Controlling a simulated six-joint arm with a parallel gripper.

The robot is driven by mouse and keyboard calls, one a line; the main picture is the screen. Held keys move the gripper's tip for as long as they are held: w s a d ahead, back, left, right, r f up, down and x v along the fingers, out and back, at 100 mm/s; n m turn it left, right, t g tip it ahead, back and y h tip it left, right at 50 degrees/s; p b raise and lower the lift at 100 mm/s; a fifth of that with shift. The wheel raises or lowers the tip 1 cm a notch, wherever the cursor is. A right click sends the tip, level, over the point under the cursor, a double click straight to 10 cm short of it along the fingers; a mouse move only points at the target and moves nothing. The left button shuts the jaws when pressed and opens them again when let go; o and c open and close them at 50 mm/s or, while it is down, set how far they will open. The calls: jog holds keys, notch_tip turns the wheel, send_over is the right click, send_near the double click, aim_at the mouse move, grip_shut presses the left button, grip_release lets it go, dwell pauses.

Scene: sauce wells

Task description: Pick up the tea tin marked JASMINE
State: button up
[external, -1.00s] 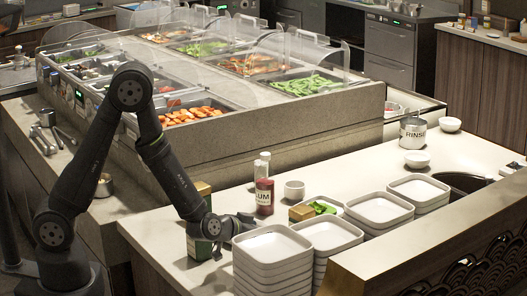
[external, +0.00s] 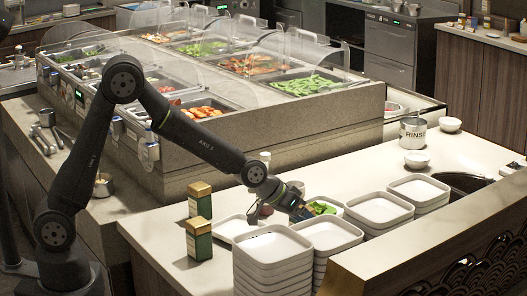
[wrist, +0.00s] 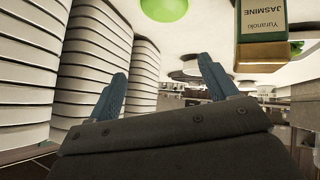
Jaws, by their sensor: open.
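The tea tin marked JASMINE (wrist: 262,18) shows in the wrist view at the upper right, with a cream label, green side and gold end. My gripper (wrist: 163,80) is open, with nothing between its blue fingers; the tin is beyond and to the right of the right finger. In the external view my gripper (external: 301,213) is behind the plate stacks, where it hides what stands there. Two green tins with gold lids, a rear one (external: 199,205) and a front one (external: 198,240), stand upright on the counter's left; their labels are not readable.
Plate stacks (external: 272,248) stand close in front of my gripper and fill the left of the wrist view (wrist: 95,60). A shallow plate (external: 226,232) lies left.

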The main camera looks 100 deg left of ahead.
jog(key=s+a+r+n+g, duration=0.2)
jog(key=s+a+r+g, duration=0.35)
jog(key=a+r, duration=0.3)
jog(key=x, duration=1.1)
jog(key=shift+a, duration=0.1)
jog(key=shift+y, duration=0.3)
jog(key=shift+s+a+x, duration=0.15)
jog(key=shift+x, duration=1.2)
jog(key=shift+s+a+x, duration=0.1)
jog(key=shift+s+x, duration=0.05)
jog(key=shift+x, duration=1.25)
jog(key=c, duration=1.2)
